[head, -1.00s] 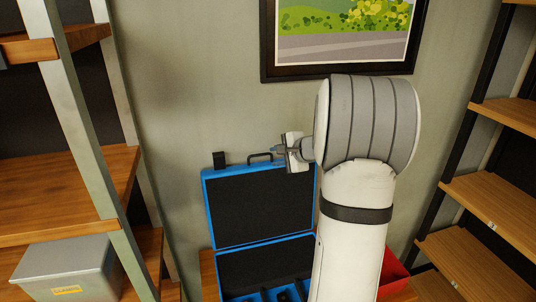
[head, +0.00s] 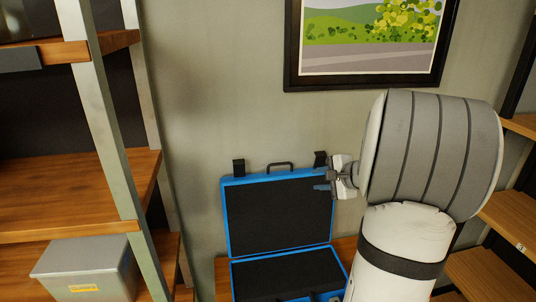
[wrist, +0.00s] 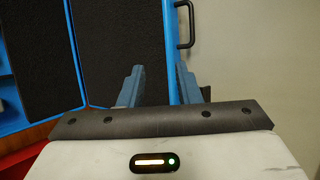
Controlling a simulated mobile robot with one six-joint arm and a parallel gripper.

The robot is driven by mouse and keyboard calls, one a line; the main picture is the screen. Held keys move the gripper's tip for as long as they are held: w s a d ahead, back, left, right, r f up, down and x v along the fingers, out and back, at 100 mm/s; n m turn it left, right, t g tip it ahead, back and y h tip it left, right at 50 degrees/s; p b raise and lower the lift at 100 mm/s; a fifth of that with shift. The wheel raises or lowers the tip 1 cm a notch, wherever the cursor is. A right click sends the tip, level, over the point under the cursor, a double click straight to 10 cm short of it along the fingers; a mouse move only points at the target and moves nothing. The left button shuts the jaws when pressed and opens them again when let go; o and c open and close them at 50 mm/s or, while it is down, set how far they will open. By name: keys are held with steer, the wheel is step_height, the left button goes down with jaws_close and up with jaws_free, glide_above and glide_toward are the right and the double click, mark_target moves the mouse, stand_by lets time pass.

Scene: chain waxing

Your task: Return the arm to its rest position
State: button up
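My gripper (head: 320,179) is at the upper right corner of the open case's lid in the head view, and I cannot tell the depth between them. In the wrist view my gripper (wrist: 158,82) shows two blue fingers spread apart with nothing between them. My white and grey arm fills the right of the head view, with its large rounded joint raised and bent.
A blue case (head: 277,253) with black lining stands open on a wooden surface against the wall; its handle (wrist: 184,25) shows in the wrist view. Shelves flank both sides. A grey box (head: 88,268) sits on the left shelf. A framed picture (head: 370,40) hangs above.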

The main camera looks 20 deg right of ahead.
steer(key=a+r+n+h+b, duration=0.4)
steer(key=a+n+h, duration=0.1)
steer(key=n+h, duration=0.15)
steer(key=s+a+f+n+g+y+b, duration=0.1)
steer(key=s+a+f+n+g, duration=0.3)
steer(key=s+a, duration=0.6)
steer(key=s+a+f+n+g+y+b, duration=0.2)
steer(key=s+a+f+n+g, duration=0.1)
steer(key=s+a+f+n, duration=0.4)
steer(key=s+a+f, duration=0.1)
steer(key=s+a, duration=0.2)
steer(key=s, duration=0.2)
steer(key=shift+f+n+g, duration=0.35)
steer(key=shift+g, duration=0.05)
steer(key=shift+w+y, duration=0.1)
steer(key=shift+y, duration=0.15)
